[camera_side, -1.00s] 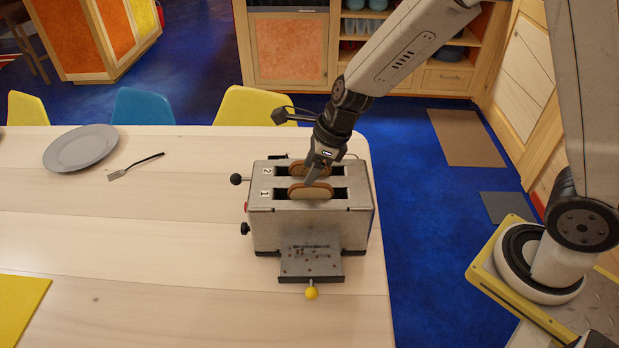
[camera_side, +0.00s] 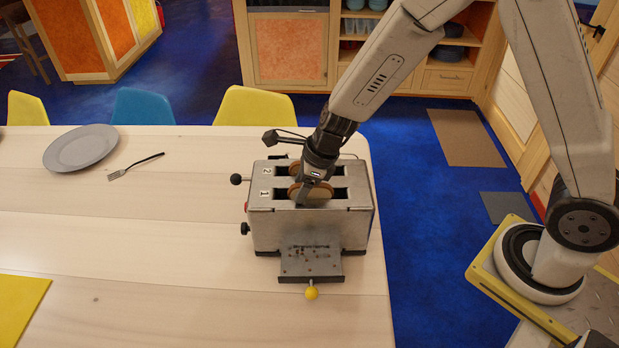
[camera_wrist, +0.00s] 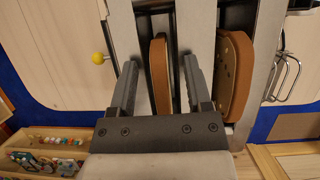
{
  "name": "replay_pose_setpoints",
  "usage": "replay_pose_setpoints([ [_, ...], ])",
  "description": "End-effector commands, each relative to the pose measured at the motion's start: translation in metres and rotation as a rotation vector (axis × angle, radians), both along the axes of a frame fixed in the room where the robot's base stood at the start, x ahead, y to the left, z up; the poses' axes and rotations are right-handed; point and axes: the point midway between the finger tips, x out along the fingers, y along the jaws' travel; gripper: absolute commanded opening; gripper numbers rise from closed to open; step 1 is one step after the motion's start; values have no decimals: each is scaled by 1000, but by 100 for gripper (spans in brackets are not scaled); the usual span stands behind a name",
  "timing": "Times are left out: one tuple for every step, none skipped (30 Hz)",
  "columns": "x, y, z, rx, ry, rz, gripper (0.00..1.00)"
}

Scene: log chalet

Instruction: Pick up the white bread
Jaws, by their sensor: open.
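A metal toaster (camera_side: 310,228) with two slots stands on the table. One bread slice (camera_side: 321,190) with a brown crust stands upright in slot 1, the slot nearer the side camera. Another slice (camera_wrist: 238,70), with a pale speckled face, stands in slot 2. My gripper (camera_side: 301,196) points down over slot 1. In the wrist view my gripper (camera_wrist: 160,68) is open, with one finger on each side of the slot 1 slice (camera_wrist: 160,85). I cannot tell whether either finger touches it. The side view partly hides both slices behind my gripper.
A grey plate (camera_side: 80,149) and a fork (camera_side: 135,166) lie to the left on the table (camera_side: 150,240). The toaster has a yellow-knobbed lever (camera_side: 311,293) in front and knobs at its left. The table's right edge is close to the toaster.

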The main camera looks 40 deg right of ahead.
Motion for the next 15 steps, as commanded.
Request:
replay_pose_setpoints([
  [0,0,0,0,0,0,63],
  [0,0,0,0,0,0,63],
  [0,0,0,0,0,0,63],
  [0,0,0,0,0,0,63],
  [0,0,0,0,0,0,63],
  [0,0,0,0,0,0,63],
  [0,0,0,0,0,0,63],
  [0,0,0,0,0,0,63],
  [0,0,0,0,0,0,63],
  [0,0,0,0,0,0,63],
  [0,0,0,0,0,0,63],
  [0,0,0,0,0,0,51],
  [0,0,0,0,0,-1,41],
  [0,0,0,0,0,-1,31],
  [0,0,0,0,0,-1,19],
])
